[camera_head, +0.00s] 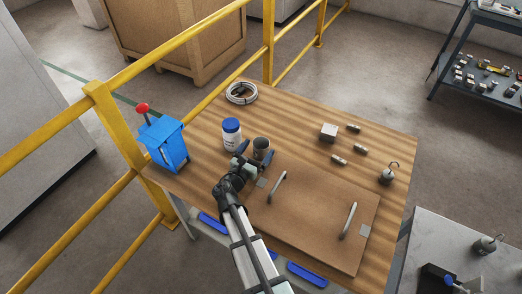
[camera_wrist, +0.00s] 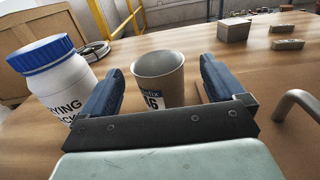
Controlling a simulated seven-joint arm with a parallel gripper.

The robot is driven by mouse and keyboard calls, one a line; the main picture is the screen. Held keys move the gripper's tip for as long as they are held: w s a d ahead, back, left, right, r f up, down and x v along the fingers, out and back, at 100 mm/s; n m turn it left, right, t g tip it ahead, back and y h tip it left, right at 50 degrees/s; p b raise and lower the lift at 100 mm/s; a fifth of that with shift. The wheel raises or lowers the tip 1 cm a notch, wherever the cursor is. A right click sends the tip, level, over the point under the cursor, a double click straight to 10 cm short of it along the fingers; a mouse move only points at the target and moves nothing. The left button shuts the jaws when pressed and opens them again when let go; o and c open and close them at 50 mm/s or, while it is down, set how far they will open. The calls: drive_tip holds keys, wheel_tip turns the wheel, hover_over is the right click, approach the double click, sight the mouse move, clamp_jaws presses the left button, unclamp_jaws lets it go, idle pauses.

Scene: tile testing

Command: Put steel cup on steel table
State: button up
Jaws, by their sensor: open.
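The steel cup (camera_wrist: 159,80) stands upright on the wooden table, a grey cup with a white and dark label, its open top showing in the wrist view. In the head view the cup (camera_head: 261,146) is just beyond my gripper. My gripper (camera_head: 252,156) is open, its two blue fingers (camera_wrist: 155,88) on either side of the cup with gaps visible; the cup is not gripped. A grey steel-topped table (camera_head: 440,240) is at the lower right of the head view, separate from the wooden table.
A white jar with a blue lid (camera_head: 231,134) stands close left of the cup. A brown board with handles (camera_head: 315,215) lies to the right. Metal blocks (camera_head: 329,132), a hooked weight (camera_head: 387,174), a wire coil (camera_head: 241,93) and a blue box (camera_head: 164,145) stand around. Another hooked weight (camera_head: 484,245) is on the grey table.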

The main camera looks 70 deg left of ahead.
sight(265, 138)
drive_tip(key=shift+x, duration=2.75)
drive_tip(key=shift+s+a+r, duration=0.1)
drive_tip(key=shift+s, duration=0.05)
